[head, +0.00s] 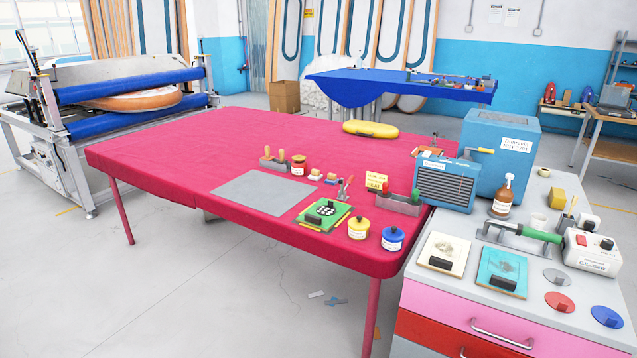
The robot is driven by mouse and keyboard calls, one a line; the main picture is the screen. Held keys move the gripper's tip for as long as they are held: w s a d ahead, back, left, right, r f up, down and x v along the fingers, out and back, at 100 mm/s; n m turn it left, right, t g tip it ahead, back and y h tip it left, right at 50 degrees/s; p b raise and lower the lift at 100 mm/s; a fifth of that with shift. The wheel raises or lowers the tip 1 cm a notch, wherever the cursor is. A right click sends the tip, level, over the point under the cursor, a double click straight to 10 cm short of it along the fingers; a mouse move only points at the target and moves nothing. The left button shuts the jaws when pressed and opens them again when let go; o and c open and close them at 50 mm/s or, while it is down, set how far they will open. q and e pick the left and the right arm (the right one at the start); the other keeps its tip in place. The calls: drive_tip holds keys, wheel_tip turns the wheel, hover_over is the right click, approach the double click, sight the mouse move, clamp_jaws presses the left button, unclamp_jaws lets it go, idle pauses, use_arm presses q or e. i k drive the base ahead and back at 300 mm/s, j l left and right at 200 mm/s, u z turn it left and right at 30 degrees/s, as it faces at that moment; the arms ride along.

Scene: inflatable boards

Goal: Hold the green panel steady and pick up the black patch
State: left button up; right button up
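The green panel (338,212) lies flat near the front right edge of the red-covered table. A small black block (312,219) sits on its front left part. A dark round piece with pale dots (326,210) lies on the panel behind the block. I cannot tell for certain which of these dark pieces is the black patch. Neither of my grippers is in view.
A grey mat (262,192) lies left of the panel. A grey cabinet (430,282) holds white and teal panels with black blocks. The red table's left side (160,150) is clear.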

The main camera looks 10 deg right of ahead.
sight(325, 210)
drive_tip(key=i+j+z, duration=0.1)
drive_tip(key=i, duration=0.45)
drive_tip(key=i+j+z, duration=0.15)
drive_tip(key=i+j, duration=0.15)
drive_tip(key=i, duration=0.2)
drive_tip(key=i+l+z, duration=0.1)
drive_tip(key=i+l, duration=0.85)
